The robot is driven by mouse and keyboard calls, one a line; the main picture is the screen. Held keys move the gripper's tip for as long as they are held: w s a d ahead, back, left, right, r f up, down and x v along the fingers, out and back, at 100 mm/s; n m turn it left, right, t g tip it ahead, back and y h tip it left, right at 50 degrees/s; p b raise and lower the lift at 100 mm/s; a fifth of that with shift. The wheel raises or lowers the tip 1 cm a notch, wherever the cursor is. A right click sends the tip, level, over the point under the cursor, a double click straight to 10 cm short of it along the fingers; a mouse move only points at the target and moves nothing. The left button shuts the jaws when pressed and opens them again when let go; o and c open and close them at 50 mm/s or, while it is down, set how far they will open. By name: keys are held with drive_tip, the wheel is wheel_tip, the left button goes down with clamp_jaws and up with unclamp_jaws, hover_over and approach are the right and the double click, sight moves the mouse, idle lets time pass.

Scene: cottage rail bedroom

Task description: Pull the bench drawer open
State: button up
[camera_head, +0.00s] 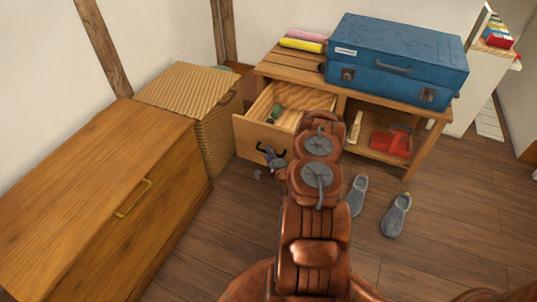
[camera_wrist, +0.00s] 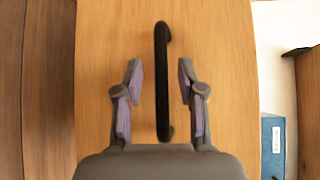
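The wooden bench (camera_head: 436,114) stands against the wall, and its left drawer (camera_head: 247,138) is pulled out, with the inside and a green object (camera_head: 274,113) showing. The drawer front fills much of the wrist view (camera_wrist: 225,40). The black bar handle (camera_wrist: 162,60) stands upright in that view, between the fingers of my gripper (camera_wrist: 160,75). Both fingers are apart from the bar, with a gap on each side. In the head view my gripper (camera_head: 270,158) is at the drawer front, and my arm hides the drawer's right part.
A blue suitcase (camera_head: 395,60) and rolled yellow and pink items (camera_head: 303,42) lie on the bench. A red object (camera_head: 391,142) sits in the open shelf. Grey shoes (camera_head: 397,215) are on the floor. A wicker basket (camera_head: 187,95) and wooden chest (camera_head: 90,190) stand left.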

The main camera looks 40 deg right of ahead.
drive_tip(key=v, duration=1.1)
drive_tip(key=shift+s, duration=0.3)
drive_tip(key=shift+a+r, duration=0.1)
drive_tip(key=shift+r, duration=0.05)
